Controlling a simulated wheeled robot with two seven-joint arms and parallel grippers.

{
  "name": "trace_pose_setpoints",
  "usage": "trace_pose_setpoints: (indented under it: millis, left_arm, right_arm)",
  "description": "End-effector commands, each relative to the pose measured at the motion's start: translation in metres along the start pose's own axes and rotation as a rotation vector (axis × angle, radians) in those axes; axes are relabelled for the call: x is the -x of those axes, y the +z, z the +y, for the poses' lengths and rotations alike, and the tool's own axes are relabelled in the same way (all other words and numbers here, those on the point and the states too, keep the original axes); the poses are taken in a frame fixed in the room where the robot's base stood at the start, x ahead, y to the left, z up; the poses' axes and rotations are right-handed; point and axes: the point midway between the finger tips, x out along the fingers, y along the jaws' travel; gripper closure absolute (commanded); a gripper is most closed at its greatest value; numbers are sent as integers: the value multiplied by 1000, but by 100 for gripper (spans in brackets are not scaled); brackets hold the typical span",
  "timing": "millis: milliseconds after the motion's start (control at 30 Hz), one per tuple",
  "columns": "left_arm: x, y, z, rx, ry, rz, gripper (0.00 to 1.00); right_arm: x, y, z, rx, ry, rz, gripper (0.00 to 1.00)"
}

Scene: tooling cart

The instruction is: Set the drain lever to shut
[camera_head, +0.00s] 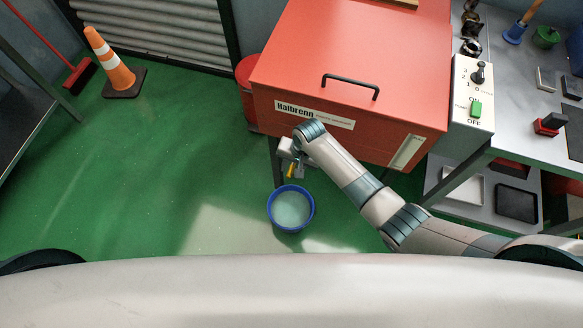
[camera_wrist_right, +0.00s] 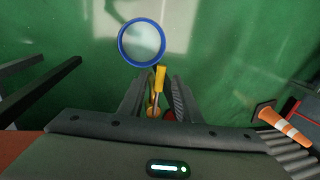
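The yellow drain lever (camera_head: 291,171) shows just below my right gripper (camera_head: 290,157) in the head view, under the front of the red machine (camera_head: 350,45). In the right wrist view the yellow lever (camera_wrist_right: 160,78) stands between the two dark fingers of my right gripper (camera_wrist_right: 160,86), near a brass-coloured fitting (camera_wrist_right: 153,112). The fingers are apart, with gaps beside the lever; I cannot tell whether one touches it. The lever's exact setting is unclear. My left gripper is not in view.
A blue-rimmed bucket (camera_head: 291,208) of pale liquid stands on the green floor below the lever. A switch box (camera_head: 473,95) is on the machine's right side, beside a grey bench (camera_head: 520,85). An orange cone (camera_head: 110,62) stands far left.

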Motion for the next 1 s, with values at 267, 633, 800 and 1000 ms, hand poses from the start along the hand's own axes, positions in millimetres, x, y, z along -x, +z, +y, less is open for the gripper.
trace_pose_setpoints:
  millis: [267,633,800,1000]
  left_arm:
    - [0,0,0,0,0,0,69]
    - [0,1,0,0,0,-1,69]
    - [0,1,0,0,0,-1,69]
    - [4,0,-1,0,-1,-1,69]
  right_arm:
    - [-8,0,0,0,0,0,69]
    - [-8,0,0,0,0,0,100]
    - [-8,0,0,0,0,0,100]
    - [-5,-3,8,1,1,0,100]
